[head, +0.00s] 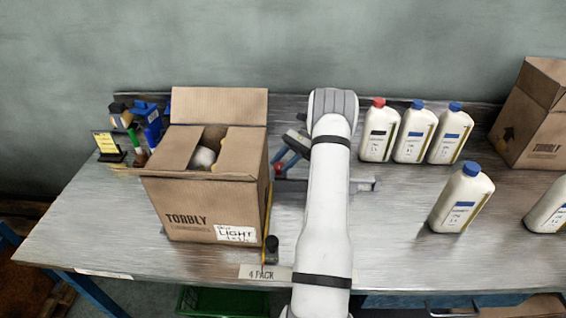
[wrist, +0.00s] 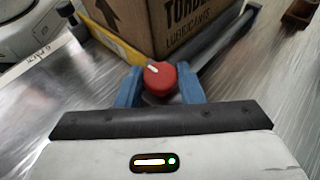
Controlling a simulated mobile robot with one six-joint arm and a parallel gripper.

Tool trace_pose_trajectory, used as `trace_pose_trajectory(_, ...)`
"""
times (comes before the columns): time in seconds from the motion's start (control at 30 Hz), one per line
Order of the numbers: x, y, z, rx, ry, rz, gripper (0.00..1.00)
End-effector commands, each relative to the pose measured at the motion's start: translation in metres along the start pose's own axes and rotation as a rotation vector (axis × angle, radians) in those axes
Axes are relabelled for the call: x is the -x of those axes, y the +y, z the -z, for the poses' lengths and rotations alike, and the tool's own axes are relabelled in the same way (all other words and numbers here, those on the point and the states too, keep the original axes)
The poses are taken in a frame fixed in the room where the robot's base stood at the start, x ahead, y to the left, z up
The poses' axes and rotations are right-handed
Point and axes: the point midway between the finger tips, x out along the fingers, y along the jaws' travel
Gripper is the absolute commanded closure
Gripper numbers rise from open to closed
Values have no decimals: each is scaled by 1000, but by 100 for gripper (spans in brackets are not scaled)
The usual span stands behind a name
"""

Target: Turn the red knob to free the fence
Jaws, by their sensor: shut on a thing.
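The red knob (wrist: 160,76) has a white mark on its top and sits between the two blue fingers of my gripper (wrist: 160,88) in the wrist view. My gripper is shut on it. In the head view, a small part of the knob (head: 278,169) shows beside the blue fingers, right of the cardboard box; my arm hides much of that area. A dark grey bar (wrist: 228,36), which looks like the fence, runs along the box in the wrist view. In the head view, a grey bar end (head: 362,184) shows right of my arm.
The open cardboard box (head: 205,200) stands close left of my gripper, with a yellow strip (head: 267,215) along its side. Several white bottles (head: 414,134) stand on the metal table right of my arm. Another box (head: 535,115) is at far right.

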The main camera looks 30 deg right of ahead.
Motion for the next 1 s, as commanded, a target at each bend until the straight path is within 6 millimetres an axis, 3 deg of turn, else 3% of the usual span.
trace_pose_trajectory(0.33, 0, 0, -1, 3, 0, -3, 89)
trace_pose_trajectory(0.37, 0, 0, -1, 3, 0, -3, 65)
trace_pose_trajectory(0.47, 1, 0, -1, 3, 0, -2, 57)
trace_pose_trajectory(0.77, 3, 0, 0, 2, 0, -1, 57)
trace_pose_trajectory(1.0, 34, 0, -1, 2, 1, 0, 57)
